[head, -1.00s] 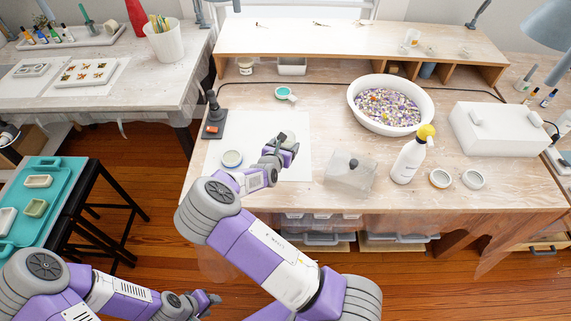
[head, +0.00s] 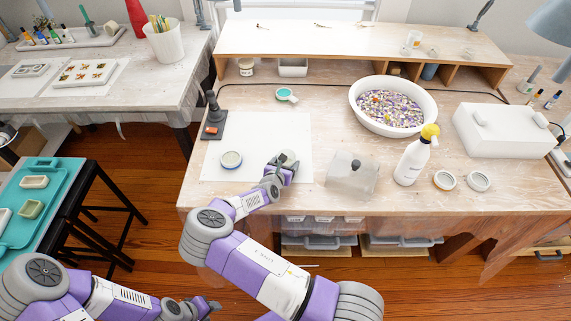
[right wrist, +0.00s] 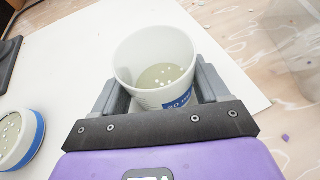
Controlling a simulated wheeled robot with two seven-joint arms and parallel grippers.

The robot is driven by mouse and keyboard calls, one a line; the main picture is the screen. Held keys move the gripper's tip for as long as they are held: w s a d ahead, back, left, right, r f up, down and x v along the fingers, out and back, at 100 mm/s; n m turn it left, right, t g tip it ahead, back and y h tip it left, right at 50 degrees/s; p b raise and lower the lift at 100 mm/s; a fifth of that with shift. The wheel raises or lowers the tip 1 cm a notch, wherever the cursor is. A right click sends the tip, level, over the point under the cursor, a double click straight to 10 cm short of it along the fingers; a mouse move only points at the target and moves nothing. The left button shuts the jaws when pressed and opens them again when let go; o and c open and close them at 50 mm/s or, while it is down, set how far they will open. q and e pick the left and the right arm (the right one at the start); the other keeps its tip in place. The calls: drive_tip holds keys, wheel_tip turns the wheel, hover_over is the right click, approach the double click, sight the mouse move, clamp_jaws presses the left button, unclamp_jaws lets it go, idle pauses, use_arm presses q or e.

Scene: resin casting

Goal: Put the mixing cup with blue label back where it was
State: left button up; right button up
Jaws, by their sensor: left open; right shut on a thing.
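The mixing cup with the blue label (right wrist: 158,70) is white and holds a pale liquid with small white specks. My right gripper (right wrist: 165,98) is shut around it, a finger on each side. In the head view the held cup (head: 291,155) shows over the right part of the white sheet, partly hidden by my right gripper (head: 284,167). Another round cup with a blue band (head: 231,160) stands on the sheet to the left; it also shows in the right wrist view (right wrist: 20,138). My left gripper (head: 212,305) is open and empty, low over the floor.
The white sheet (head: 255,130) is mostly clear. A clear box with a dark knob (head: 345,182) stands right of my right gripper. Beyond it are a spray bottle (head: 411,162), two round containers (head: 444,180) and a bead-filled bowl (head: 430,105). A dark stand (head: 212,120) is at left.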

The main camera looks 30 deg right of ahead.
drive_tip(key=shift+f, duration=0.1)
drive_tip(key=o, duration=1.1)
drive_tip(key=shift+s+a+r, duration=0.15)
drive_tip(key=shift+a+r, duration=0.1)
drive_tip(key=p+v, duration=0.2)
drive_tip(key=v, duration=0.9)
drive_tip(key=shift+s+a+r+p, duration=0.1)
drive_tip(key=shift+a+p, duration=0.1)
drive_tip(key=shift+p, duration=0.15)
